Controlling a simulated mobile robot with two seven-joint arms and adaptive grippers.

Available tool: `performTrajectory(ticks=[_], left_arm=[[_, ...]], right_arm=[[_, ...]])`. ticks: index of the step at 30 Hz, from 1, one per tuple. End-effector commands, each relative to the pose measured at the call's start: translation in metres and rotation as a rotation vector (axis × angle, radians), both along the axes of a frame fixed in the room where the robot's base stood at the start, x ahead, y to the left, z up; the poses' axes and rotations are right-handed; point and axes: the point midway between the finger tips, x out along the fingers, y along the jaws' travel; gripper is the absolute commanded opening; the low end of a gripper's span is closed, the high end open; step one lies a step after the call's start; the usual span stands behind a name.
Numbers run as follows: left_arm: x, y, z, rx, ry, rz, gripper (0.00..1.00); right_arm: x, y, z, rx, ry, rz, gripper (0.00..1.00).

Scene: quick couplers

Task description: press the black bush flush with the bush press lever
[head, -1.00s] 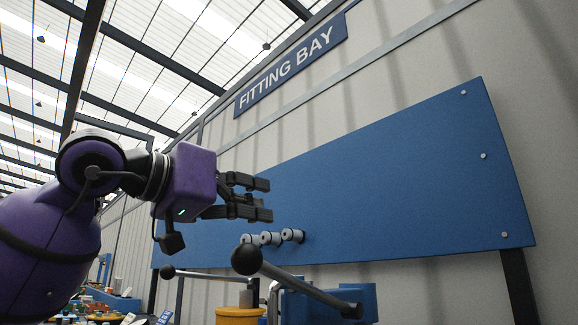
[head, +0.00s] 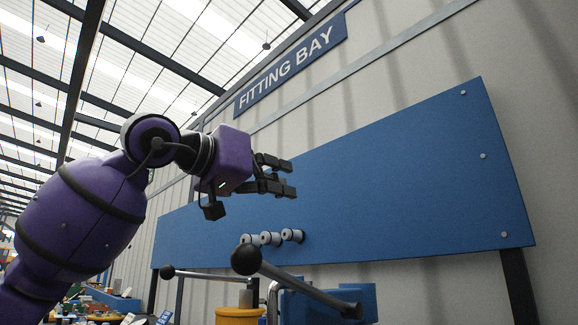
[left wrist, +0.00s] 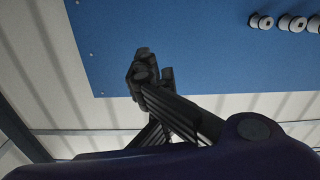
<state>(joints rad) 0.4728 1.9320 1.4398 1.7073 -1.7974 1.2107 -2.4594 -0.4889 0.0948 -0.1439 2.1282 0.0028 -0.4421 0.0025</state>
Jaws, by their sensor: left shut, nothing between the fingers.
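Two levers with black ball knobs show low in the head view. The nearer lever (head: 300,284) has a large knob and runs down right to a blue machine body (head: 330,302). The farther lever (head: 205,275) has a smaller knob and ends above a yellow cylinder. I cannot tell which one is the bush press lever. My left gripper (head: 284,177) is shut and empty, raised above both levers and apart from them. Its fingers also show in the left wrist view (left wrist: 153,66). I cannot make out the black bush. My right gripper is not in view.
A blue board (head: 400,180) stands behind, with several pale spools (head: 270,238) on its lower part. The yellow cylinder (head: 238,316) is at the bottom edge. Bins and small parts (head: 105,300) lie at the lower left. Free air surrounds the left gripper.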

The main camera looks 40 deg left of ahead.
Motion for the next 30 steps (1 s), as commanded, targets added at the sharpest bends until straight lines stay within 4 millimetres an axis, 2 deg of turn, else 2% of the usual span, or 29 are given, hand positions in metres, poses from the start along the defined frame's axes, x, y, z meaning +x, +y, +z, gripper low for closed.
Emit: performTrajectory(ticks=[21,30], left_arm=[[-0.066,0.004,0.003,0.0,-0.003,0.0,0.0],[-0.07,0.004,0.0,0.0,0.0,0.0,0.0]], right_arm=[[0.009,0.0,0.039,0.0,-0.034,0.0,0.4],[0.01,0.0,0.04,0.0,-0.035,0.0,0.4]])
